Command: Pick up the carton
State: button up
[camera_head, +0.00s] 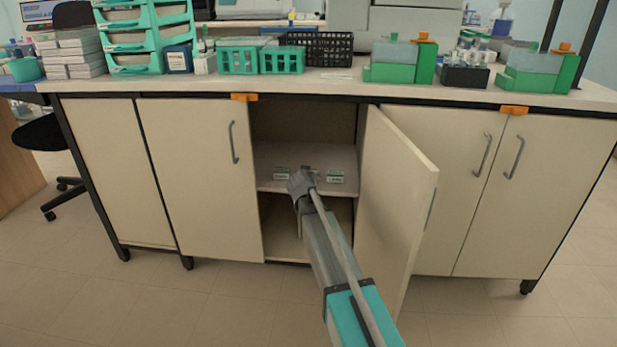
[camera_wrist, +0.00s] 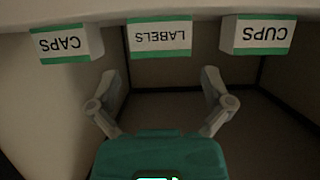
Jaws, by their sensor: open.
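Three small white cartons with green bands stand in a row on the cabinet shelf. In the wrist view their print is upside down: the CAPS carton (camera_wrist: 66,43) is at left, the LABELS carton (camera_wrist: 160,38) in the middle, the CUPS carton (camera_wrist: 258,35) at right. In the head view one carton (camera_head: 281,173) shows left of my gripper (camera_head: 303,182) and one carton (camera_head: 335,176) right of it; the middle one is mostly hidden. In the wrist view my gripper (camera_wrist: 161,85) is open and empty, its fingers spread either side of the line to the LABELS carton, apart from it.
The shelf (camera_head: 265,152) is inside an open cabinet bay. The open door (camera_head: 395,200) stands close along the right of my arm. A closed door (camera_head: 200,180) borders the left. The worktop above holds racks, baskets and green containers.

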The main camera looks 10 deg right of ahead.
jog(key=shift+b+x, duration=1.1)
jog(key=shift+x, duration=1.5)
jog(key=shift+s+a+f, duration=0.1)
jog(key=shift+s+f, duration=0.05)
jog(key=shift+f, duration=0.05)
jog(key=shift+c, duration=0.3)
jog(key=c, duration=0.7)
jog(key=shift+r, duration=0.15)
jog(key=shift+r+p, duration=0.9)
jog(key=shift+p, duration=0.15)
jog(key=s+r+p, duration=0.3)
jog(key=s, duration=0.1)
jog(key=s+r+p, duration=0.4)
jog(key=s, duration=0.1)
jog(key=s+r+p, duration=0.4)
jog(key=s, duration=0.1)
